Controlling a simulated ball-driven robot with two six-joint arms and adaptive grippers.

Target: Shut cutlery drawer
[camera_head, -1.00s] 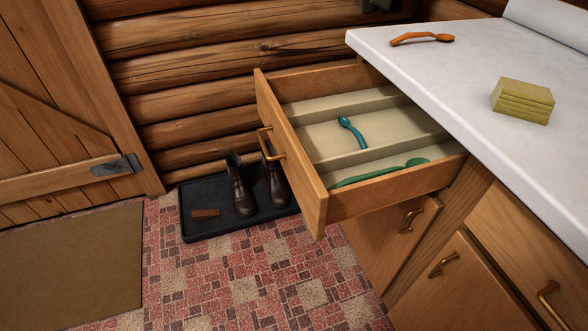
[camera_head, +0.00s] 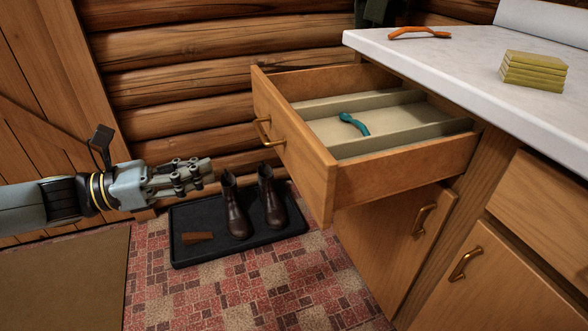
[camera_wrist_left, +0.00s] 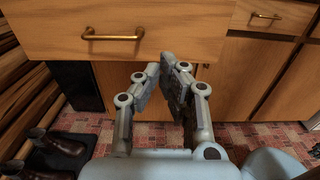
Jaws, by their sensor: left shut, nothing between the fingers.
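The cutlery drawer (camera_head: 292,150) stands pulled well out from under the counter in the head view. A teal spoon-like utensil (camera_head: 354,123) lies in the middle compartment of its pale divided tray (camera_head: 389,119). The drawer's brass handle (camera_head: 265,133) is on its front and also shows in the left wrist view (camera_wrist_left: 113,36). My left gripper (camera_head: 208,172) is shut and empty. It is left of the drawer front, lower than the handle and apart from it. In the left wrist view my fingers (camera_wrist_left: 165,70) point at the cabinet below the drawer front.
An orange utensil (camera_head: 419,32) and a stack of yellow-green slabs (camera_head: 534,70) are on the white counter (camera_head: 455,62). Boots (camera_head: 236,210) stand on a black tray (camera_head: 283,237) on the floor below. Shut cabinet doors (camera_head: 390,245) are under the drawer.

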